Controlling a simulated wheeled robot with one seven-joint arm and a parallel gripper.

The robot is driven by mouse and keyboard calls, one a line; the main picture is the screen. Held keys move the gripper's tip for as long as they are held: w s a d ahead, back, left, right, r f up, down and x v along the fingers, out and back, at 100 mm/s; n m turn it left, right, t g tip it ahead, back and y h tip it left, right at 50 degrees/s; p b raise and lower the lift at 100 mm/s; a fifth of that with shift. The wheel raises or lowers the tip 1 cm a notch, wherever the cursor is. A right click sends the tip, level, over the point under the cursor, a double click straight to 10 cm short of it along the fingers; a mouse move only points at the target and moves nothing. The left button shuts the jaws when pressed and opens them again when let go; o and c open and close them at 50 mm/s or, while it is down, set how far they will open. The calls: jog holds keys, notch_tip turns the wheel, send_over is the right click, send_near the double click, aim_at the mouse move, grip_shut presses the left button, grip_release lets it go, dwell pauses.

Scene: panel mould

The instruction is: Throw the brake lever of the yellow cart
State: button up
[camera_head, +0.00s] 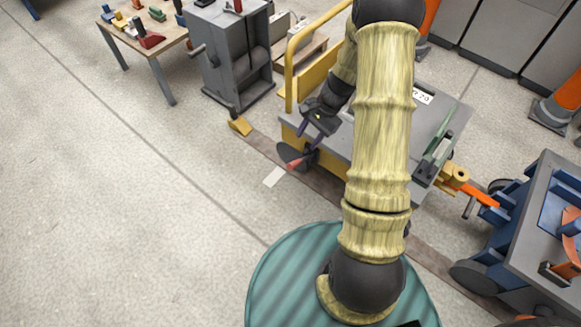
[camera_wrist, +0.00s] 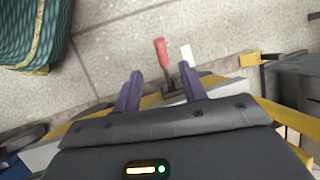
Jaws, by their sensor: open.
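The yellow cart (camera_head: 336,146) with a grey top stands in the middle of the head view, partly hidden behind my arm. Its brake lever (camera_head: 296,163), with a red grip, sticks out low on the near side by a dark wheel. In the wrist view the red-gripped lever (camera_wrist: 162,54) stands beyond my fingers, in line with the gap between them. My gripper (camera_head: 312,132) is open and empty above the cart's near edge. Its two purple fingers (camera_wrist: 160,88) also show in the wrist view. I see no contact with the lever.
A grey cabinet (camera_head: 232,55) and a yellow floor stop (camera_head: 240,126) stand left of the cart. A blue cart (camera_head: 525,240) is at right, beside an orange hitch bar (camera_head: 480,194). A white floor mark (camera_head: 274,177) lies near the lever. The floor at left is clear.

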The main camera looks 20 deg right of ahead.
aim_at(292, 164)
jog(key=b+x, duration=0.6)
jog(key=x, duration=0.8)
jog(key=shift+f, duration=0.15)
grip_shut()
